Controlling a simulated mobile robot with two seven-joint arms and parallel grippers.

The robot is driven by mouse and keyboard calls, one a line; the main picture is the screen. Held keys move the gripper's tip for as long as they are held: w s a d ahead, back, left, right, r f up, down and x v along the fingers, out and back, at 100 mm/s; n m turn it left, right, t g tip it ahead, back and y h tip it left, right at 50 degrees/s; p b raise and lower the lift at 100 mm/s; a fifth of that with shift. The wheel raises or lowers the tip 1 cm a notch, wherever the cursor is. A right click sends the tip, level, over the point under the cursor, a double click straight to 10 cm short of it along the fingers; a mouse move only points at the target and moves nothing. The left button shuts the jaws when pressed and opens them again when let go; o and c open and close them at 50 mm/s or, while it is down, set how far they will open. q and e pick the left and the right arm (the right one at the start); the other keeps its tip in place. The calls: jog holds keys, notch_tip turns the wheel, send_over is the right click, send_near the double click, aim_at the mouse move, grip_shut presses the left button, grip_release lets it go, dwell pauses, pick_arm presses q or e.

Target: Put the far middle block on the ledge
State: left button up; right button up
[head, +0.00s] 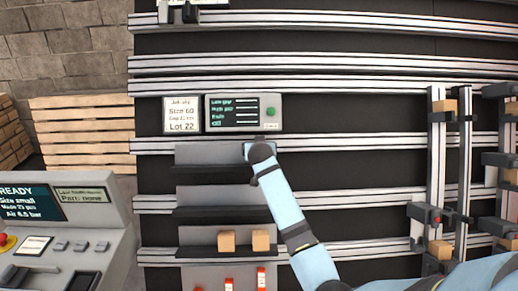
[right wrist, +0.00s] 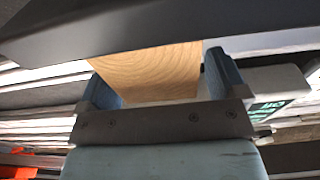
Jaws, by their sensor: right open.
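My right arm reaches up from the lower right in the head view, its right gripper (head: 258,150) at the upper dark ledge (head: 210,161). The arm hides most of the gripper there. In the right wrist view the gripper (right wrist: 157,78) is open, with a light wooden block (right wrist: 155,66) between its two blue-grey fingers. I cannot tell whether the fingers touch it. A dark slab (right wrist: 150,22) crosses the top of that view. Two more wooden blocks, one (head: 227,241) left and one (head: 261,240) right, sit on a lower ledge. My left gripper is not in view.
A small display box (head: 243,113) and a lot card (head: 181,114) are just above the upper ledge. Clamp posts (head: 435,160) with several blocks stand at right. A control console (head: 75,230) is at lower left. A middle ledge (head: 215,215) looks empty.

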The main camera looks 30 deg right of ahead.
jog(key=b+v, duration=0.1)
jog(key=v, duration=1.2)
jog(key=shift+s+a+r, duration=0.2)
jog(key=shift+s+a, duration=0.05)
jog(key=shift+s, duration=0.05)
jog(key=s+a+f+n+y+p, duration=0.25)
jog(key=s+a+f+n, duration=0.2)
jog(key=f, duration=0.65)
jog(key=s+a+f+n+y, duration=0.1)
jog(key=s+a+f+y, duration=0.1)
jog(key=s+a+f, duration=0.3)
jog(key=s+a+f+n+y+p, duration=0.1)
jog(key=s+a+f, duration=0.4)
jog(key=s, duration=0.8)
jog(key=s+a+f+n+y+p, duration=0.1)
jog(key=s+a+f+n+y, duration=0.2)
jog(key=s+a+f, duration=0.3)
jog(key=s+f+y, duration=0.1)
jog(key=s, duration=0.3)
jog(key=shift+f+g+y, duration=0.3)
jog(key=shift+y, duration=0.05)
jog(key=shift+d, duration=0.1)
jog(key=shift+c, duration=0.4)
